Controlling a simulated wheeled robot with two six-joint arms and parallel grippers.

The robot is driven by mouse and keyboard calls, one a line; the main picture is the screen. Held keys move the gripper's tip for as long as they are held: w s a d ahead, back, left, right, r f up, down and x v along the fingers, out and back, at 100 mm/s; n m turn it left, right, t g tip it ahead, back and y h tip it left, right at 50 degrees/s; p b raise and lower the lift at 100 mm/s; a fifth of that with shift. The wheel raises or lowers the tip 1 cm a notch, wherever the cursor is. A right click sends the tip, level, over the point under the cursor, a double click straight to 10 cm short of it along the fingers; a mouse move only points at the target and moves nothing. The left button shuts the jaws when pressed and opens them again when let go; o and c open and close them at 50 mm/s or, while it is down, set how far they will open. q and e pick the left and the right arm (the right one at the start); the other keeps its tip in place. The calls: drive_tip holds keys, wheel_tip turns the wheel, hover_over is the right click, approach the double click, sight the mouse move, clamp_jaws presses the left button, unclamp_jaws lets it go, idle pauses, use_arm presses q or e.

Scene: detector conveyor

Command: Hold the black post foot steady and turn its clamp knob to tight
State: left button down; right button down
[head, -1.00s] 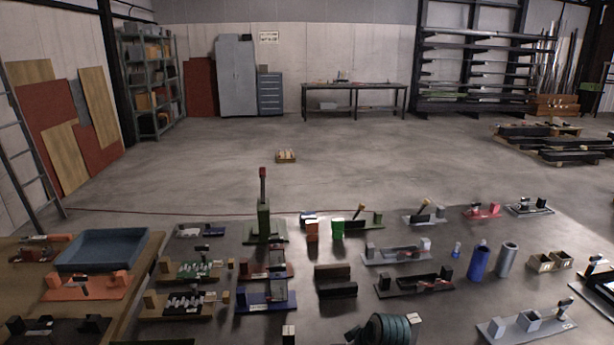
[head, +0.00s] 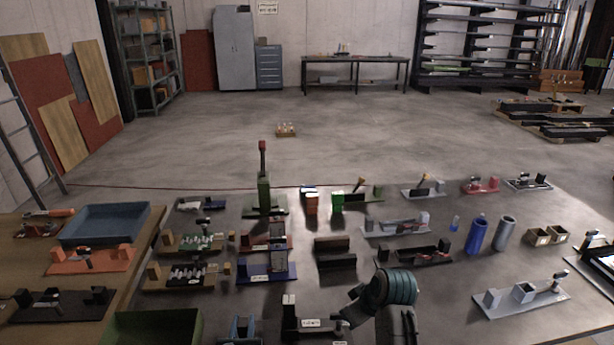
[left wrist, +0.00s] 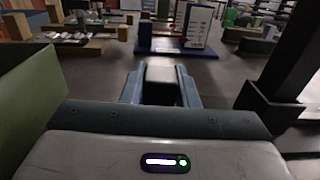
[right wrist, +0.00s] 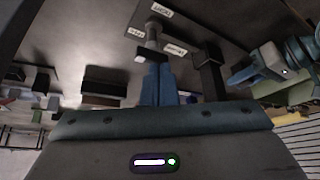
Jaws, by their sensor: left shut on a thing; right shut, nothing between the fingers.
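The black post foot (head: 289,322) stands at the table's near edge, with an upright post and white labels on its plate. Its post also shows at the right of the left wrist view (left wrist: 292,55). My left gripper (head: 241,329) is shut on a dark block (left wrist: 161,84) left of the post; I cannot tell how the block joins the foot. The clamp knob (right wrist: 152,52), with a dark crossbar, sits between labels on the plate (right wrist: 188,22) in the right wrist view. My right gripper (right wrist: 158,72) is shut and empty, its tips right at the crossbar; contact is unclear.
A green bin (head: 153,328) lies left of my left gripper. A blue fixture (head: 266,272) and black blocks (head: 336,262) stand behind the foot. A grey fixture (head: 522,300) is at the right. The table between it and my right arm is clear.

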sight(339, 323)
drive_tip(key=shift+w+a+r, duration=0.1)
drive_tip(key=shift+a+r, duration=0.1)
drive_tip(key=shift+r, duration=0.25)
drive_tip(key=shift+w+a+r, duration=0.1)
drive_tip(key=shift+a+r, duration=0.1)
drive_tip(key=shift+r, duration=0.2)
drive_tip(key=w+d+f, duration=0.1)
drive_tip(key=d+f, duration=0.2)
drive_tip(key=f, duration=0.3)
drive_tip(key=shift+w+f, duration=0.25)
drive_tip(key=shift+w, duration=0.05)
drive_tip(key=shift+w+a, duration=0.25)
drive_tip(key=shift+a, duration=0.2)
idle(1.1)
drive_tip(key=shift+s+a, duration=0.15)
